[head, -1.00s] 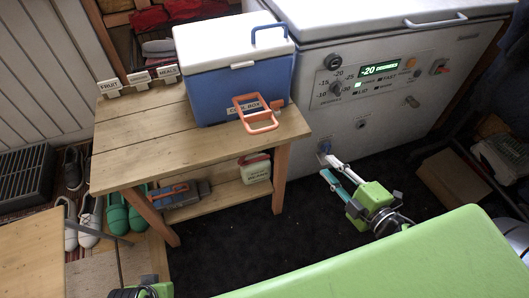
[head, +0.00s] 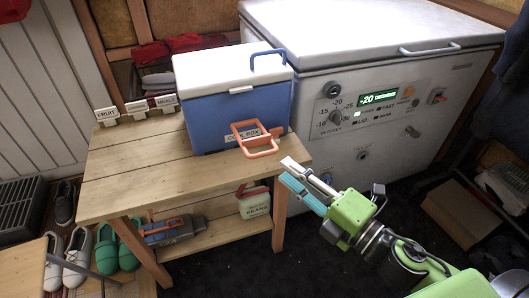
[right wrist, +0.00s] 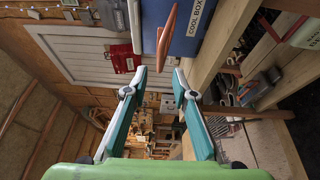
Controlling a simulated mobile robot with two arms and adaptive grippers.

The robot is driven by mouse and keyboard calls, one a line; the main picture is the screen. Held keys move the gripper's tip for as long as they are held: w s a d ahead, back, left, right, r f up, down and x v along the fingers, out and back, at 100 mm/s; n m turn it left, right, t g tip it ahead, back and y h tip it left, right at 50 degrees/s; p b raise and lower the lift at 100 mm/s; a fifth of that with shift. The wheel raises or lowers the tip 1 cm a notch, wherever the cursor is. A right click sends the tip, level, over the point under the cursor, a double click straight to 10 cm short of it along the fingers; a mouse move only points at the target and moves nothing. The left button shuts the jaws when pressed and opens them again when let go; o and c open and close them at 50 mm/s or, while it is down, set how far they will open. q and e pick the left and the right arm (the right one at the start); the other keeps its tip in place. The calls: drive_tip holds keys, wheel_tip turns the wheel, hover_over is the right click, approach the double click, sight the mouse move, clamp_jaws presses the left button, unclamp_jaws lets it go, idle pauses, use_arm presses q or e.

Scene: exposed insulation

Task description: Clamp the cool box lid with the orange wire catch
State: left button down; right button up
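The blue cool box (head: 215,125) stands on the wooden bench with its white lid (head: 222,68) down on it. The orange wire catch (head: 262,153) is at the box's front, its loop sticking outward and low, away from the lid. A small white lip (head: 241,89) shows on the lid's front edge. My right gripper (head: 287,170) is open and empty, just right of and below the catch. In the right wrist view the catch (right wrist: 166,38) shows beyond and between the open fingertips (right wrist: 159,72), apart from them. My left gripper is out of view.
The bench (head: 130,168) carries signs (head: 137,106) at its back left; its lower shelf holds a beans container (head: 254,202) and a grey tool (head: 172,230). A white chest freezer (head: 400,105) stands close behind and right. Shoes (head: 105,248) lie left on the floor.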

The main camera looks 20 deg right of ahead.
sight(265, 152)
drive_tip(key=shift+p+x, duration=0.6)
drive_tip(key=shift+x, duration=3.65)
clamp_jaws()
